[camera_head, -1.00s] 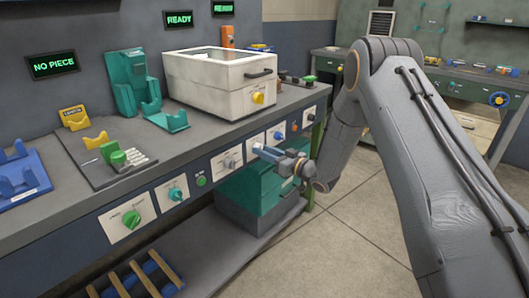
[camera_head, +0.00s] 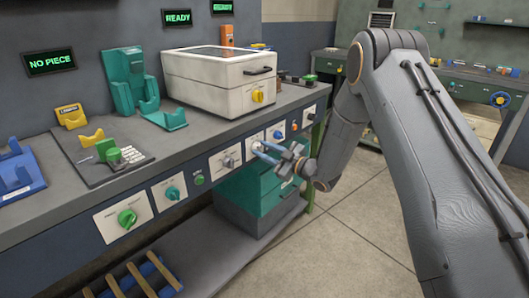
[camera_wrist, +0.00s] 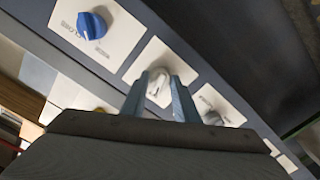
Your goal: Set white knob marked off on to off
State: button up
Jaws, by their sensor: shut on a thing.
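The white knob (camera_wrist: 159,85) sits on its own white plate (camera_wrist: 146,60) on the dark blue front panel of the bench. In the wrist view my gripper (camera_wrist: 165,85) has its two blue-grey fingers on either side of the knob, shut on it. In the head view my gripper (camera_head: 261,149) reaches the plate from the right, with its fingers rolled so that both show. The fingers and wrist hide most of the knob there. The marks on the plate are too small to read, so I cannot tell which setting the knob points to.
The blue knob (camera_wrist: 92,25) and the grey knob (camera_wrist: 211,118) are on neighbouring plates. A green knob (camera_head: 127,217) and a teal knob (camera_head: 172,193) are further left. A white box (camera_head: 215,83) stands on the bench above.

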jog(key=shift+s+a+n, duration=0.1)
jog(key=shift+n, duration=0.4)
jog(key=o, duration=1.1)
jog(key=shift+a, duration=0.1)
jog(key=shift+c, duration=0.2)
jog(key=shift+d, duration=0.25)
jog(key=shift+s+d, duration=0.25)
jog(key=shift+d, duration=0.05)
jog(key=v, duration=0.6)
jog(key=shift+s+d, duration=0.25)
jog(key=shift+d, duration=0.1)
